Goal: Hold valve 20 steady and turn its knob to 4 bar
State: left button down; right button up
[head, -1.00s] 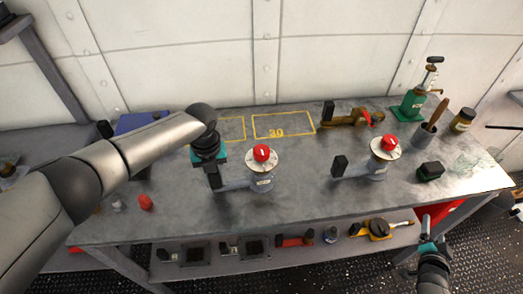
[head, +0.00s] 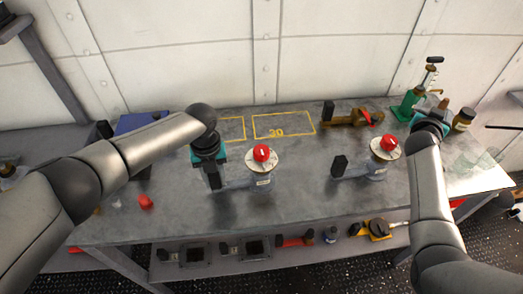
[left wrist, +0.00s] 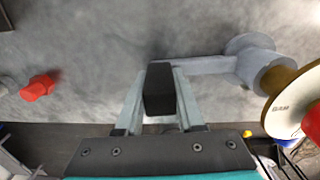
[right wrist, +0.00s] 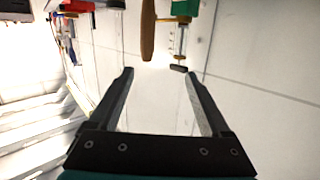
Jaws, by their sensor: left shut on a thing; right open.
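A grey valve (head: 262,183) with a white dial and a red knob (head: 262,152) stands upright left of the table's middle. Its side arm ends in a black grip block (left wrist: 160,90). My left gripper (head: 213,180) is shut on that block. In the left wrist view the dial (left wrist: 290,100) shows at the right edge. A second, similar valve (head: 377,173) with a red knob (head: 389,143) stands further right, its black block free. The valve number labels are too small to read. My right gripper (right wrist: 160,78) is open and empty, raised over the table's right end.
A brass fitting (head: 345,119) lies behind the valves, beside a yellow outlined field (head: 285,126). A green pump (head: 404,108) and a brown jar (head: 463,120) stand at the back right. A red piece (head: 145,201) lies front left. The shelf below holds several parts.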

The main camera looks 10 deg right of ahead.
jog(key=w+a+r+n+h, duration=0.1)
jog(key=w+a+r+h, duration=0.15)
jog(key=a+r, duration=0.3)
jog(key=a+f+n+t, duration=0.1)
jog(key=a+n+t, duration=0.1)
jog(key=a, duration=0.9)
jog(key=n+t+y, duration=0.2)
jog(key=t+y, duration=0.1)
jog(key=y, duration=0.4)
send_near(259, 158)
jog(key=x, duration=1.2)
jog(key=shift+w, duration=0.1)
jog(key=shift+c, duration=0.3)
grip_shut()
